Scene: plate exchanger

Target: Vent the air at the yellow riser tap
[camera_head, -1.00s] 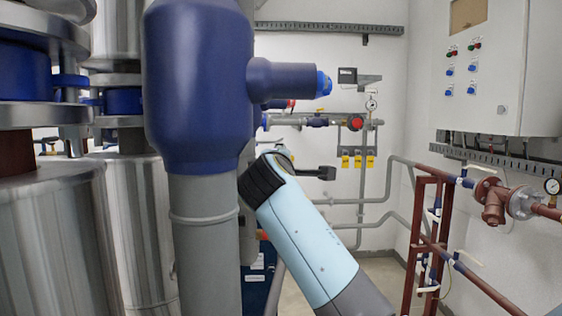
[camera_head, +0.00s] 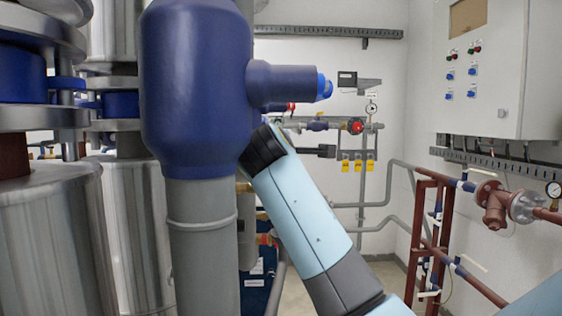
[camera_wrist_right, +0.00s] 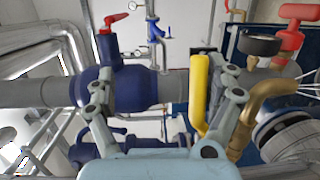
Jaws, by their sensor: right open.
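In the right wrist view a yellow lever handle (camera_wrist_right: 199,92), which looks like the riser tap's, stands upright beside a brass elbow fitting (camera_wrist_right: 252,115). My right gripper (camera_wrist_right: 155,82) is open, its fingers wide apart. The yellow lever shows between the fingers, close by the right-hand one; I cannot tell whether they touch. A dark blue pipe body (camera_wrist_right: 135,90) lies across the view behind the fingers. My left gripper is not in view.
The blue-and-grey riser (camera_head: 200,90) stands close in front of my right arm. Steel tanks (camera_head: 50,240) fill the left. A red pipe frame (camera_head: 416,235) and a control cabinet (camera_head: 490,75) stand right. In the wrist view a red-handled valve (camera_wrist_right: 112,22) shows.

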